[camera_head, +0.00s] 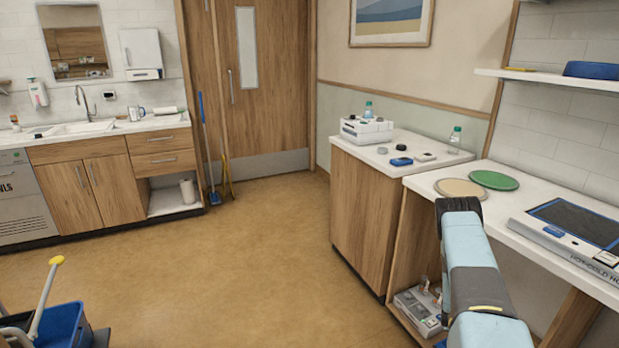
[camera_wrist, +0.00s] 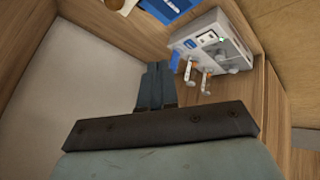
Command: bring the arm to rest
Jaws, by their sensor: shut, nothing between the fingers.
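My gripper (camera_wrist: 157,68) shows in the wrist view with its two dark fingers side by side, shut and empty. It points into a wooden compartment, beside a white and grey device (camera_wrist: 230,52) with two pale prongs. The fingers appear just left of the device; I cannot tell whether they touch it. In the head view my blue-grey arm (camera_head: 474,270) rises at the lower right in front of the counter. My gripper is hidden there.
The device (camera_head: 418,312) stands on a low shelf under the counter (camera_head: 445,165). A green disc (camera_head: 493,180) and a beige disc (camera_head: 461,189) lie above, left of a hotplate (camera_head: 585,240). A blue bucket (camera_head: 62,330) stands lower left. The middle floor is clear.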

